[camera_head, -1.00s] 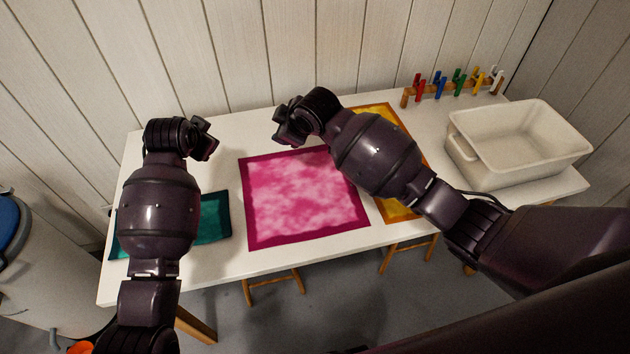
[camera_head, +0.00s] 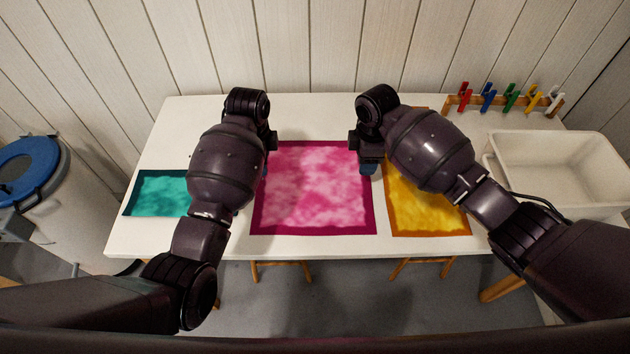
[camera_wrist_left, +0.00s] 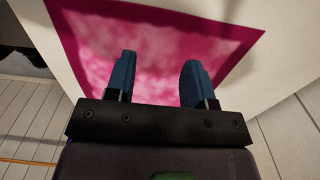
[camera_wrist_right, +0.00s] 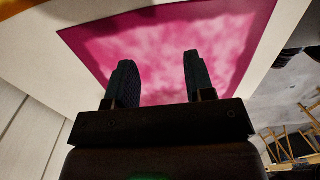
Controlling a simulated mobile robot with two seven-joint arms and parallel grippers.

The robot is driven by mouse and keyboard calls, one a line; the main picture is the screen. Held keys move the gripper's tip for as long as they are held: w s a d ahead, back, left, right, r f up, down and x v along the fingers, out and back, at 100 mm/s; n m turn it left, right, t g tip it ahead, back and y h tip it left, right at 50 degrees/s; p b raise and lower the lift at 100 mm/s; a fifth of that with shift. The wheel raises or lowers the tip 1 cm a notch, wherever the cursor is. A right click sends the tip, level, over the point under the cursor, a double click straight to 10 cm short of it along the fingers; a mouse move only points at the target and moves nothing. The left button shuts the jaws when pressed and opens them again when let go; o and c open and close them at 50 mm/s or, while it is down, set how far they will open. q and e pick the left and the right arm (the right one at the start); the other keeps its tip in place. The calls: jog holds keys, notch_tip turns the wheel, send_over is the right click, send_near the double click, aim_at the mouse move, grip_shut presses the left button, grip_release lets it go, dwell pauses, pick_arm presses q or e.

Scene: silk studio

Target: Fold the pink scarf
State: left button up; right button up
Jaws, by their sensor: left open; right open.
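The pink scarf (camera_head: 312,190) lies flat and spread out in the middle of the white table, with a darker magenta border. My left gripper (camera_head: 266,170) is at the scarf's left edge, toward its far half, with its fingers pointing down. My right gripper (camera_head: 368,168) is at the scarf's right edge, also toward the far half. In the left wrist view the blue fingers (camera_wrist_left: 157,75) are apart, with the scarf (camera_wrist_left: 155,42) beyond them. In the right wrist view the fingers (camera_wrist_right: 160,78) are apart over the scarf (camera_wrist_right: 215,45). Both grippers are empty.
A teal cloth (camera_head: 157,193) lies left of the scarf, partly behind my left arm. A yellow cloth (camera_head: 425,212) lies close on the right, partly under my right arm. A white bin (camera_head: 555,165) and a rack of coloured clips (camera_head: 505,98) stand at the right.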

aim_at(266, 183)
pick_arm(q)
notch_tip(266, 183, down, 7)
jog(key=shift+d+f, duration=0.1)
jog(key=shift+f, duration=0.05)
pick_arm(e)
notch_tip(266, 183, down, 7)
jog(key=shift+d+f, duration=0.1)
jog(key=shift+f, duration=0.05)
pick_arm(q)
jog(key=shift+f, duration=0.15)
pick_arm(e)
jog(key=shift+f, duration=0.15)
pick_arm(q)
grip_shut()
pick_arm(e)
grip_shut()
jog(key=shift+s, duration=0.1)
